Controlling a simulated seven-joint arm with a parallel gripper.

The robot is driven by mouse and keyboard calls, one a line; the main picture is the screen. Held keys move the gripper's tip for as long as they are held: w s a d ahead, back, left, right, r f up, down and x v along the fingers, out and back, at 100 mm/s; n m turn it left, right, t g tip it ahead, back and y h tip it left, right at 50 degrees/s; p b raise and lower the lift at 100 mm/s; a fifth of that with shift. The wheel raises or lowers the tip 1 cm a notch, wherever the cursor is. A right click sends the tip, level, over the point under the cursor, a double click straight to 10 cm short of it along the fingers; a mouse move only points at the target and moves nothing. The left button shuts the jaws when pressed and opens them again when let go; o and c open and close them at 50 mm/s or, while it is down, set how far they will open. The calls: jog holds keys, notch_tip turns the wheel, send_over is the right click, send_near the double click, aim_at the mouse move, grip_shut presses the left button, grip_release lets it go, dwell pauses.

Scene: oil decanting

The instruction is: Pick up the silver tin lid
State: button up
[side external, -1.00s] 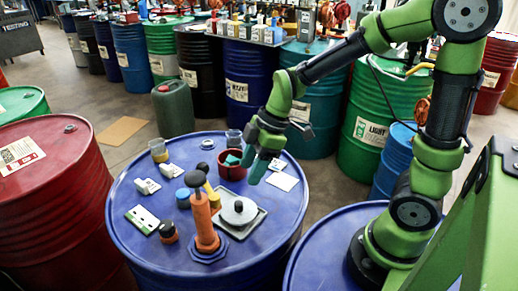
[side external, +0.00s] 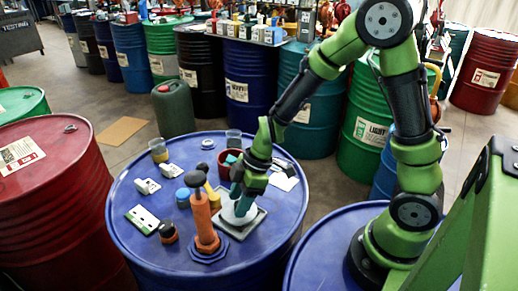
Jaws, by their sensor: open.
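The silver tin lid (side external: 231,219) is a round grey disc lying in a square grey tray (side external: 240,237) on the blue drum top. My gripper (side external: 241,204) points down right over the lid, with its teal fingers at the lid's dark centre knob. The fingers are open. They hide the knob and much of the lid, so I cannot tell whether they touch it.
An orange hand pump (side external: 204,220) stands close to the left of the tray. A dark red cup (side external: 229,163) is behind my gripper. Yellow and blue caps, small white boxes and a green-white card (side external: 142,218) lie further left. The drum's front right is clear.

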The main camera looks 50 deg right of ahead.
jog(key=shift+c, duration=0.5)
grip_shut()
jog(key=shift+r, duration=0.15)
